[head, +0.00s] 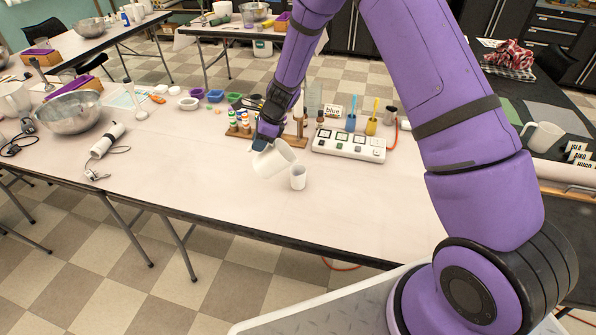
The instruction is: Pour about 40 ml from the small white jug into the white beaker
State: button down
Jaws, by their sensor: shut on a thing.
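The small white jug (273,160) is held above the table and tilted, its right side toward the white beaker. My gripper (262,139) is shut on the jug at its upper left; the fingers are partly hidden by the wrist and the jug. The white beaker (298,180) stands upright on the table, just right of and below the jug in the picture. I cannot see any stream of liquid, nor the liquid level in either vessel.
Behind the jug stand small bottles in a wooden rack (240,130) and a white panel with square pads (349,145). A metal bowl (70,112) and a white hand blender (106,140) lie left. The table (220,190) is clear in front of the beaker.

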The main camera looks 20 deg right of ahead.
jog(key=shift+d+r+y, duration=0.4)
jog(key=shift+r+y, duration=0.1)
jog(key=shift+r, duration=0.1)
jog(key=shift+s+d+f+y, duration=0.1)
jog(key=shift+s+d+y, duration=0.05)
jog(key=shift+d+y, duration=0.15)
jog(key=shift+s+d+t+y+p, duration=0.1)
jog(key=shift+d+t+y+p, duration=0.2)
jog(key=shift+d+y+p, duration=0.4)
jog(key=shift+s+d+r+y+p, duration=0.25)
jog(key=shift+d+r+y+p, duration=0.45)
jog(key=shift+p, duration=0.3)
jog(key=shift+s+d+r+t+y+p, duration=0.2)
jog(key=shift+d+r+t+y+p, duration=0.2)
jog(key=shift+d+y+p, duration=0.6)
dwell(1.4)
jog(key=shift+a+h, duration=0.35)
jog(key=shift+h, duration=0.05)
jog(key=a, duration=0.1)
jog(key=a+f+h, duration=0.1)
jog(key=a+h, duration=0.1)
jog(key=shift+w+f+g, duration=0.35)
jog(key=shift+f+g, duration=0.05)
jog(key=shift+w+a+f+h, duration=0.1)
jog(key=shift+a+f+h, duration=0.15)
jog(key=shift+h, duration=0.25)
jog(key=shift+d, duration=0.1)
